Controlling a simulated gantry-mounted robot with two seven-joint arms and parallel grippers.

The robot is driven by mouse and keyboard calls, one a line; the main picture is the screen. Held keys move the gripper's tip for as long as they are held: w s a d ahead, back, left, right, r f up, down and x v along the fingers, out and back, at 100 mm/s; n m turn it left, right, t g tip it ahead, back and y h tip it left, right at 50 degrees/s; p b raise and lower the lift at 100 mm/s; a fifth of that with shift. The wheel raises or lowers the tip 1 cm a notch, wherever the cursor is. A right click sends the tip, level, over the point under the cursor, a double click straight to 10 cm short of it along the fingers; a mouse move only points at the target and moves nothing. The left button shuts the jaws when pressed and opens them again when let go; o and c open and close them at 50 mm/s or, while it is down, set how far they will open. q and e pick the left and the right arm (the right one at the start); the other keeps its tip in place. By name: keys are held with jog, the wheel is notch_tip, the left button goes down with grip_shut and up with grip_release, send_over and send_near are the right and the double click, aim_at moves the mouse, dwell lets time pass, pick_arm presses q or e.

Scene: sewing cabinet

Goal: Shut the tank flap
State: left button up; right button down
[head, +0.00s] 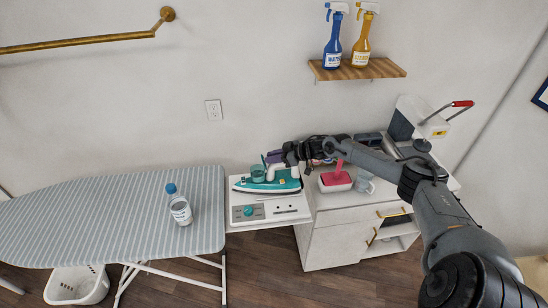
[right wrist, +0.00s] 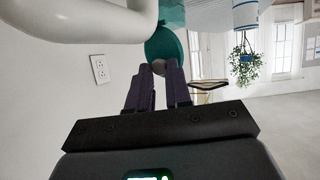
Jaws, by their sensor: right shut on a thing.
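The teal and white iron (head: 268,181) lies on its white station (head: 285,212) beside the ironing board. My right gripper (head: 274,157) reaches in from the right, just above the iron. In the right wrist view its purple fingers (right wrist: 158,72) close on a rounded teal piece that looks like the tank flap (right wrist: 165,46). The iron's white handle (right wrist: 75,22) curves past at the upper left. The fingers and iron partly hide the flap's hinge and opening, so its exact angle is unclear. My left gripper is not in view.
A bottle with a blue cap (head: 180,208) stands on the striped ironing board (head: 110,205). A red-handled item (head: 336,179) and a clear cup (head: 364,183) are on the white cabinet (head: 335,243). Spray bottles stand on the wall shelf (head: 370,70).

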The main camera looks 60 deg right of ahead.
jog(key=shift+w+a+r+n+g+h+p, duration=0.15)
jog(key=shift+w+a+r+g+h+p, duration=0.15)
jog(key=shift+w+g+p, duration=0.25)
jog(key=shift+w+a+r+n+g+h+p, duration=0.2)
jog(key=shift+a+r+g+h+p, duration=0.1)
jog(key=shift+g, duration=0.35)
jog(key=shift+w+a+g+h+p, duration=0.35)
jog(key=shift+w+g+h+p, duration=0.15)
jog(key=shift+g+p, duration=0.15)
jog(key=w+a+f+g+h, duration=0.1)
jog(key=g+h, duration=0.1)
jog(key=w+a+f+n+g+h+b, duration=0.1)
jog(key=g+h, duration=0.1)
jog(key=g, duration=0.1)
jog(key=w+a+f+n+g+h, duration=0.1)
jog(key=g+h, duration=0.1)
jog(key=g, duration=0.1)
jog(key=shift+w+a+f+b, duration=0.1)
jog(key=shift+w+a+b, duration=0.1)
jog(key=shift+w+b, duration=0.2)
jog(key=shift+s+h, duration=0.1)
jog(key=shift+h, duration=0.2)
jog(key=c, duration=1.1)
grip_release()
jog(key=shift+o, duration=0.2)
